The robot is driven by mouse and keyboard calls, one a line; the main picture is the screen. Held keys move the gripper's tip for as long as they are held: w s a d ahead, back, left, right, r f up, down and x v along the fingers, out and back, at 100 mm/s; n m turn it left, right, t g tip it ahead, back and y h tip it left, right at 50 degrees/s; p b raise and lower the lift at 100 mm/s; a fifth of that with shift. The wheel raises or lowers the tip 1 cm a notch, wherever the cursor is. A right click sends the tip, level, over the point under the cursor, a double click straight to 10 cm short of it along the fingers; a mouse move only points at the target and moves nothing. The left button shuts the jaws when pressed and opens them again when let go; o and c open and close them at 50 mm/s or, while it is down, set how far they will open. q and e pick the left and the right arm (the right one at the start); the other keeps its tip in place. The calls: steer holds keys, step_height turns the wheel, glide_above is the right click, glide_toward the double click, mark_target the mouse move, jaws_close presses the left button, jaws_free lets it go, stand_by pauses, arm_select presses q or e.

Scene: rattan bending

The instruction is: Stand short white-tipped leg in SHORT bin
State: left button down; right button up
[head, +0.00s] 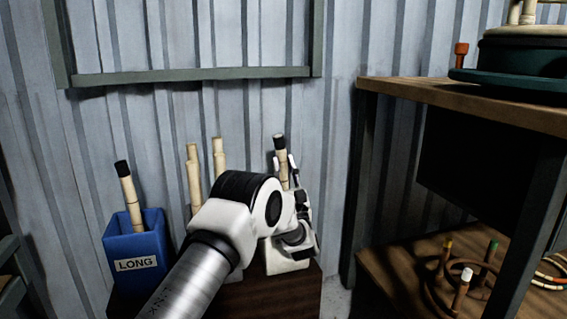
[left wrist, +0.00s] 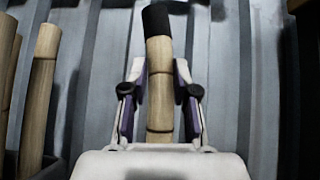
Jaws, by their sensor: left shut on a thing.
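My left gripper (head: 287,178) is shut on a pale rattan leg with a black tip (head: 281,150), held upright. In the left wrist view this black-tipped leg (left wrist: 160,75) stands between the two fingers (left wrist: 160,95); its lower end is hidden. A white-tipped piece (head: 463,286) stands on the lower shelf at the right; I cannot tell if it is the short leg. No bin marked SHORT is readable. My right gripper is out of view.
A blue bin marked LONG (head: 137,262) holds a black-tipped leg (head: 128,195). Two plain-topped legs (head: 193,168) stand behind my arm, their base hidden. A wooden shelf unit (head: 470,105) is at the right. The corrugated wall (head: 215,110) is close behind the bins.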

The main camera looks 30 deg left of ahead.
arm_select(q)
steer(key=c, duration=0.8)
jaws_free()
step_height(320, 180, down, 3)
steer(key=shift+f+m+t+h, duration=0.15)
steer(key=shift+m+t+h, duration=0.3)
steer(key=shift+h, duration=0.25)
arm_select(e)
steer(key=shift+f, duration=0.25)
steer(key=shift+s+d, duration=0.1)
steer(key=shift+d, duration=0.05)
arm_select(q)
step_height(320, 180, up, 13)
steer(key=y, duration=0.1)
glide_above(284, 175)
steer(key=shift+s+d+n+g, duration=0.15)
steer(key=shift+s+n+g, duration=0.1)
steer(key=shift+n+g, duration=0.2)
